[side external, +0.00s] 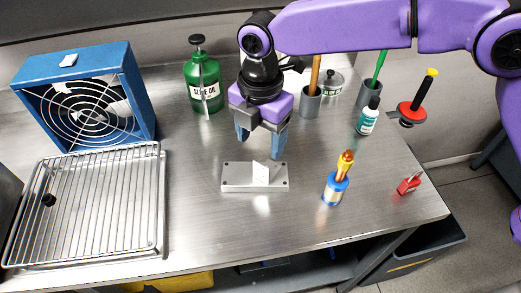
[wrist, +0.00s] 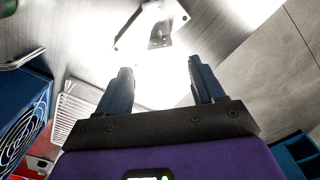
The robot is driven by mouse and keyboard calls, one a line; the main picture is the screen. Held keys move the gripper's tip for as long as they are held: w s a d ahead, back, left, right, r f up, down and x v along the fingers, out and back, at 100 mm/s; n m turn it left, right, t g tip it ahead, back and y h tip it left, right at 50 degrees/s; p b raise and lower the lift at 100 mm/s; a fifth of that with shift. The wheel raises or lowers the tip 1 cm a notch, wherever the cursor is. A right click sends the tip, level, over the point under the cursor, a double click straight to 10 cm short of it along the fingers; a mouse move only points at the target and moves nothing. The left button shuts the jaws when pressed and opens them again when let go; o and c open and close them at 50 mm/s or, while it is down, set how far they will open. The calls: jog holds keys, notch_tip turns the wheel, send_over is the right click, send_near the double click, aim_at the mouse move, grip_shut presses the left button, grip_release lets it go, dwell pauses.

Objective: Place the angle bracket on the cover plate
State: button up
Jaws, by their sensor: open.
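The cover plate (side external: 236,178) is a light grey rectangular plate with holes near its corners, lying flat on the metal bench. The angle bracket (side external: 261,174), a small pale piece with an upright face, stands on the plate around its middle. My gripper (side external: 259,148) is open and empty, pointing down above and just behind the plate, apart from the bracket. In the wrist view the open fingers (wrist: 158,68) show with the bracket (wrist: 159,38) and plate (wrist: 132,28) beyond them, partly washed out by glare.
A blue-framed fan (side external: 92,100) and a wire rack on a tray (side external: 85,205) stand at left. A green oil bottle (side external: 203,80) is behind. A blue-and-orange tool (side external: 337,180), teal bottle (side external: 368,117) and red item (side external: 409,183) stand at right. The bench front is clear.

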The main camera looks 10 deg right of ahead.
jog(key=shift+r, duration=0.75)
jog(key=s+d+r+m, duration=0.2)
jog(key=s+d+m, duration=0.15)
jog(key=d, duration=0.55)
jog(key=s+d+r+m, duration=0.2)
jog(key=s+d+m, duration=0.15)
jog(key=d, duration=0.65)
jog(key=s+d+f+m, duration=0.1)
jog(key=s+d+m, duration=0.2)
jog(key=s+d, duration=0.4)
jog(key=s+d+f+m, duration=0.2)
jog(key=s+d+m, duration=0.2)
jog(key=s+d, duration=0.4)
jog(key=d, duration=0.6)
jog(key=shift+s+d+f, duration=0.15)
jog(key=shift+s+d, duration=0.15)
jog(key=shift+d, duration=0.1)
